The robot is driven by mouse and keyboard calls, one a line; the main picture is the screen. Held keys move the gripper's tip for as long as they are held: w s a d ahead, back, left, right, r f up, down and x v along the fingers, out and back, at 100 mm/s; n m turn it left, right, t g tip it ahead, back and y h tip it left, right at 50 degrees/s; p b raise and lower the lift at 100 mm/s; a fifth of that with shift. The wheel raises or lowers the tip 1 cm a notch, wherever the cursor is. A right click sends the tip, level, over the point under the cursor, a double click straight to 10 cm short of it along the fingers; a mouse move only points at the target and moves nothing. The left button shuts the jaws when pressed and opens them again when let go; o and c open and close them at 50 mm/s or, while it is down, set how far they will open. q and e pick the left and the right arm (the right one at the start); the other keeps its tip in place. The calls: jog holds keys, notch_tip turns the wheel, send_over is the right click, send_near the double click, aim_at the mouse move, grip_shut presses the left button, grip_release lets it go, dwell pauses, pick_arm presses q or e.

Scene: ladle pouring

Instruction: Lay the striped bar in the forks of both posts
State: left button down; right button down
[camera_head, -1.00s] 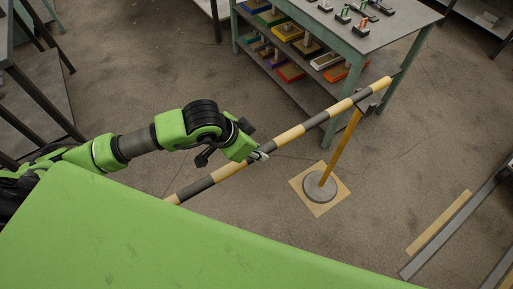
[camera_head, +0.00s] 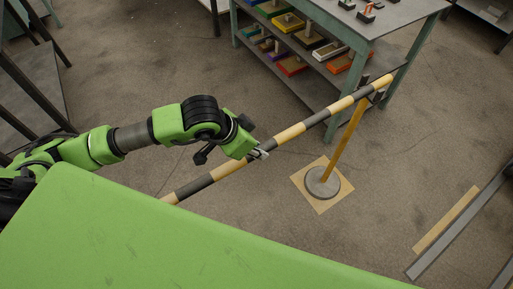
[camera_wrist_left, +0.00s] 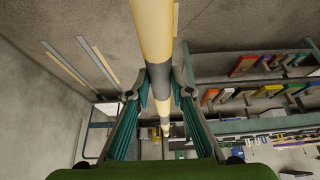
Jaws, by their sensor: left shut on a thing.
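The striped bar (camera_head: 290,134), banded pale yellow and dark grey, slants from lower left to upper right in the head view. My left gripper (camera_head: 262,153) is shut on it partway along its length. In the left wrist view the bar (camera_wrist_left: 154,30) runs between the two fingers of my left gripper (camera_wrist_left: 162,82). An orange post (camera_head: 347,138) stands upright on a round grey base. The bar's far part crosses its fork (camera_head: 379,95), with prongs showing on both sides; whether it touches the fork is unclear. The bar's near end is hidden behind a green surface. No second post is visible.
The post's base (camera_head: 322,182) stands on a tan square (camera_head: 300,181). A teal-legged table (camera_head: 400,32) with a shelf of coloured trays stands behind the bar's far end. Grey rails (camera_head: 462,225) and a tan strip (camera_head: 446,219) lie at right. Floor between is clear.

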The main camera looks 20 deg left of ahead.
dwell(0.3)
pick_arm(q)
jog(key=c, duration=1.7)
grip_release()
jog(key=shift+f, duration=0.1)
jog(key=v, duration=1.2)
jog(key=shift+s, duration=0.1)
